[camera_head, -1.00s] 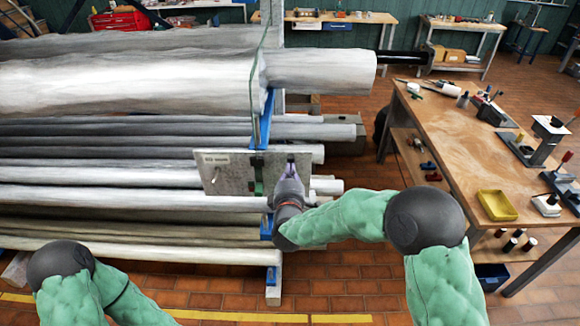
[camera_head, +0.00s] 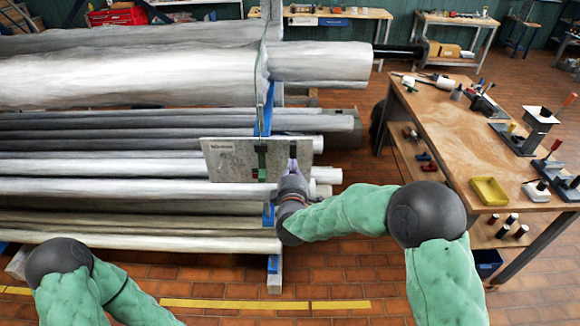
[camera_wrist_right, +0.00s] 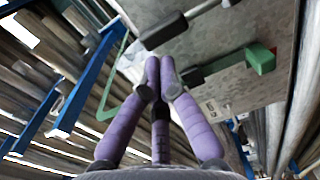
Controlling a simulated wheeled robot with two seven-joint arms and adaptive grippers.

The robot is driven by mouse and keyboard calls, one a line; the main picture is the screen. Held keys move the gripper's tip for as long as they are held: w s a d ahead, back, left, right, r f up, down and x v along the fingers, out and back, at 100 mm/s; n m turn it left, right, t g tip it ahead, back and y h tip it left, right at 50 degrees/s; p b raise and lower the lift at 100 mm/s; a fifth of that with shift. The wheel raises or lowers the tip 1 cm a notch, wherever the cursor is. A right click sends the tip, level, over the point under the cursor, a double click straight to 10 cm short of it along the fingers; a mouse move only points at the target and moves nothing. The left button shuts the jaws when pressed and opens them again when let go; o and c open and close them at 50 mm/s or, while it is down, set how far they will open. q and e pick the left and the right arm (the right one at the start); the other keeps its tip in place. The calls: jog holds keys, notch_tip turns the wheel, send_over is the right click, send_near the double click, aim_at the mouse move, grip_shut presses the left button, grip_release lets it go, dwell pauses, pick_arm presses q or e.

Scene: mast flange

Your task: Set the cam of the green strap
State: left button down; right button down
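The grey metal plate (camera_head: 228,162) hangs in front of the stacked logs or pipes. The green strap (camera_head: 264,95) runs down the blue post to it. The green cam (camera_head: 262,161) sits on the plate's face; in the right wrist view the green cam (camera_wrist_right: 261,58) carries a dark lever (camera_wrist_right: 215,68) pointing toward my fingers. My right gripper (camera_head: 293,160) is in front of the plate, just right of the cam. In the wrist view its purple fingertips (camera_wrist_right: 161,72) are together, close to the lever end, with nothing visibly held; contact cannot be told. My left gripper is out of view.
A second dark bar (camera_wrist_right: 164,31) stands near my fingertips in the wrist view. Blue rack posts (camera_wrist_right: 62,112) are at left there. A wooden workbench (camera_head: 450,130) with tools and a yellow tray (camera_head: 489,190) stands at right. The brick floor in front is clear.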

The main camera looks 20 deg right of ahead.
jog(key=v, duration=0.9)
jog(key=s+a+f+m+g+y+b, duration=0.1)
jog(key=s+f+m+g+y+b, duration=0.2)
jog(key=f, duration=1.1)
jog(key=s+a+f+m+g+y+b, duration=0.15)
jog(key=f+m+g, duration=0.25)
jog(key=f, duration=1.1)
jog(key=s+a+f+m+g+y+b, duration=0.2)
jog(key=s+f+m+g, duration=0.2)
jog(key=s+f, duration=0.5)
jog(key=s+a+f+m+g+y+b, duration=0.2)
jog(key=s+f+m+g, duration=0.3)
jog(key=s+f, duration=0.5)
jog(key=shift+s+f+m+g, duration=0.3)
jog(key=shift+s+m, duration=0.3)
jog(key=shift+s, duration=0.25)
jog(key=shift+w, duration=0.1)
